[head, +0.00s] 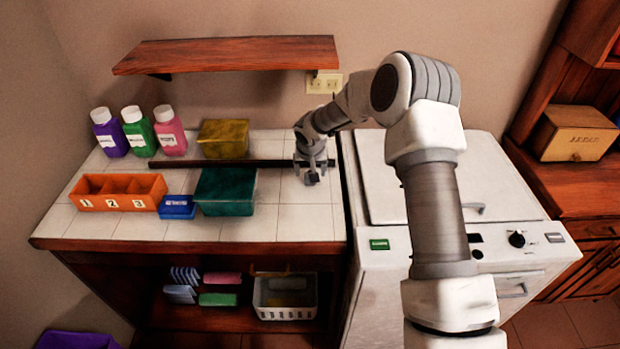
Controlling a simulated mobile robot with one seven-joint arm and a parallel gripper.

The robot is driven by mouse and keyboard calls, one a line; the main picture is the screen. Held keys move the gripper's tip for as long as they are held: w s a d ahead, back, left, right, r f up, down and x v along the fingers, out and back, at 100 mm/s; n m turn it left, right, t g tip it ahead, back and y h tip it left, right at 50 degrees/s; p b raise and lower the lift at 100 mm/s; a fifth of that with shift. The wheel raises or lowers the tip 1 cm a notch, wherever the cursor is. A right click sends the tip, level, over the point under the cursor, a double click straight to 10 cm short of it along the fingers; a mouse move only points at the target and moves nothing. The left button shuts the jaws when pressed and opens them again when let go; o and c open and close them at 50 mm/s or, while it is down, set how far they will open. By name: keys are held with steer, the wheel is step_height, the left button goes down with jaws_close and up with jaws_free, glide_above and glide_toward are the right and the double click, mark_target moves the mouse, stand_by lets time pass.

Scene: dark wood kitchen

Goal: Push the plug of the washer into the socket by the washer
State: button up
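The washer (376,280) is the white machine at the right, beside the tiled counter. The socket (324,83) is a cream wall plate below the right end of the shelf, left of my arm. My gripper (312,176) points down over the counter's right part, in front of and below the socket. Something small and dark shows at its fingertips. I cannot tell whether this is the plug or part of the fingers, nor whether the fingers are shut. No plug or cord can be made out clearly elsewhere.
Left of my gripper stand a green box (224,192), a yellow box (223,139), an orange tray (117,192) and three bottles. A dark bar (265,163) crosses the counter. A wooden shelf (226,55) juts out above. Tiles (305,222) in front of my gripper are clear.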

steer(key=shift+x, duration=1.8)
steer(key=shift+w, duration=0.15)
jaws_close()
